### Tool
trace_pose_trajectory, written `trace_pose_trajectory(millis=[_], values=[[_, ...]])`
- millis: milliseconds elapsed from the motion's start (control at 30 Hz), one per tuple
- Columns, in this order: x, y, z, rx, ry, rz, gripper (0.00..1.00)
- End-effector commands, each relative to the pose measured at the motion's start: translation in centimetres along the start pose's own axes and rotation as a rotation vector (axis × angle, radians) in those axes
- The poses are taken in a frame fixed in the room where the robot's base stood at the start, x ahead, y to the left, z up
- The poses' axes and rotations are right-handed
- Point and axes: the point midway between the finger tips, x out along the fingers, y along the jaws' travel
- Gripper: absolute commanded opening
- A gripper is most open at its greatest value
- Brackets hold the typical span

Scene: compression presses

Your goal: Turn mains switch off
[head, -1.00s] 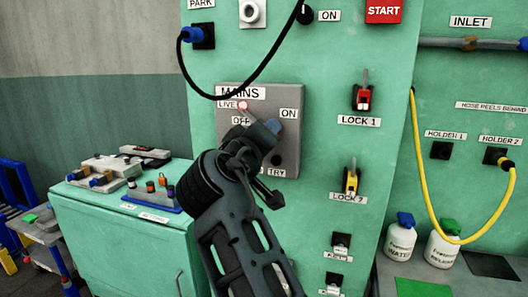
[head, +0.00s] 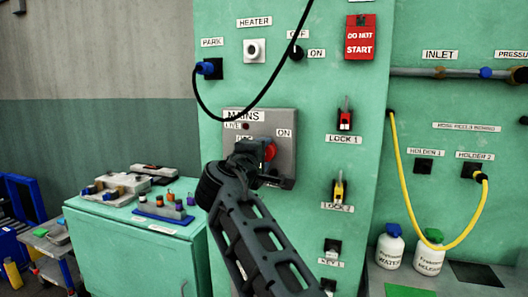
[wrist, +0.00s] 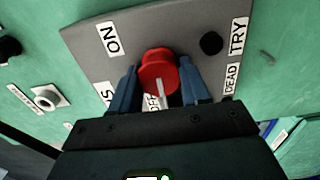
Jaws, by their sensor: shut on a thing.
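The mains switch is a red round knob (wrist: 158,72) with a white pointer mark, on a grey panel (wrist: 185,30) labelled MAINS, ON, OFF and TRY DEAD. In the wrist view the pointer lies toward the OFF label, away from ON. My gripper (wrist: 160,82) has one blue finger on each side of the knob and is shut on it. In the head view the knob (head: 270,151) shows just past my gripper (head: 262,163), which partly covers the panel. The LIVE lamp (head: 246,126) looks dark.
A black cable loops from the PARK socket (head: 209,69) above the panel. LOCK 1 (head: 345,116) and LOCK 2 (head: 339,190) are to the right. A green cabinet (head: 135,255) with several parts on top stands left. A yellow hose (head: 408,190) hangs at right.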

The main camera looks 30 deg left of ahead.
Motion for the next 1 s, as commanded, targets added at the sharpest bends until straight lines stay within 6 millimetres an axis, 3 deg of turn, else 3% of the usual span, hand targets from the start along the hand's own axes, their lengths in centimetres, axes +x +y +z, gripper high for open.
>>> trace_pose_trajectory(millis=[533, 567, 767, 1000], values=[[-0.09, 0.0, -0.17, -0.024, 0.003, 0.002, 0.0], [-0.09, 0.0, -0.18, -0.024, 0.003, 0.002, 0.49], [-0.06, -0.02, -0.1, -0.023, 0.002, 0.001, 0.67], [-0.1, -0.06, -0.06, -0.022, 0.001, 0.0, 0.67]])
